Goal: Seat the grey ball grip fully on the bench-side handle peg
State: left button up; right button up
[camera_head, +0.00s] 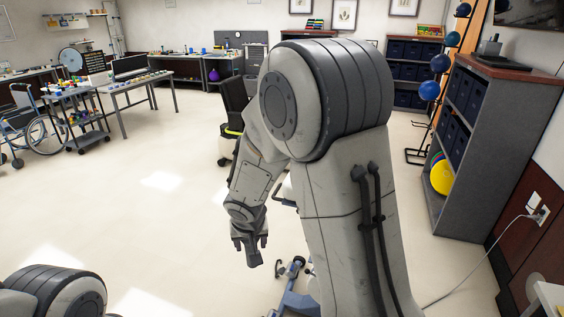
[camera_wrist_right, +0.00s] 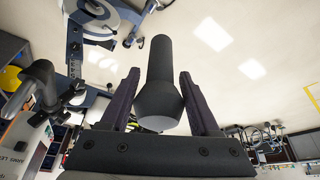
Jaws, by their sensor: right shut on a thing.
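My right gripper (camera_wrist_right: 158,78) is shut on a dark grey grip, with one finger on each side of it. The grey ball grip (camera_wrist_right: 160,60) shows as a cylinder with a wider rounded end toward the wrist. The same gripper shows small in the head view (camera_head: 250,243), pointing down, with a dark piece (camera_head: 253,256) between its fingers. A dark grey handle (camera_wrist_right: 40,80) stands at the left of the wrist view, apart from the gripper. I cannot tell whether it is the bench-side peg. My left gripper is out of view.
The stepper's blue-grey frame (camera_head: 294,299) is low in the head view, partly hidden by my right arm; parts (camera_wrist_right: 76,45) show in the wrist view. A shelf unit (camera_head: 486,130) stands at right. The floor (camera_head: 170,225) left of the gripper is clear.

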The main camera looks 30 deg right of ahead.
jog(key=s+d+r+m+g+h+p, duration=0.25)
jog(key=d+r+m+p, duration=0.8)
jog(key=d+r, duration=0.85)
jog(key=shift+n, duration=0.55)
jog(key=shift+s+a+f+b, duration=0.15)
jog(key=shift+f+b, duration=0.2)
jog(key=shift+f, duration=0.5)
jog(key=shift+s+a+f+b, duration=0.15)
jog(key=shift+f+b, duration=0.15)
jog(key=shift+f, duration=0.5)
jog(key=shift+s+a+f+b, duration=0.15)
jog(key=shift+f+b, duration=0.2)
jog(key=shift+f, duration=0.5)
jog(key=o, duration=0.6)
jog(key=shift+w, duration=0.1)
jog(key=shift+r, duration=0.1)
grip_shut()
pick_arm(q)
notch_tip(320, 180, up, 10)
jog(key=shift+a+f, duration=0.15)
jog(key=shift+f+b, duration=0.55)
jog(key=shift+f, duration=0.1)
pick_arm(e)
jog(key=shift+a+f, duration=0.1)
jog(key=shift+f, duration=0.25)
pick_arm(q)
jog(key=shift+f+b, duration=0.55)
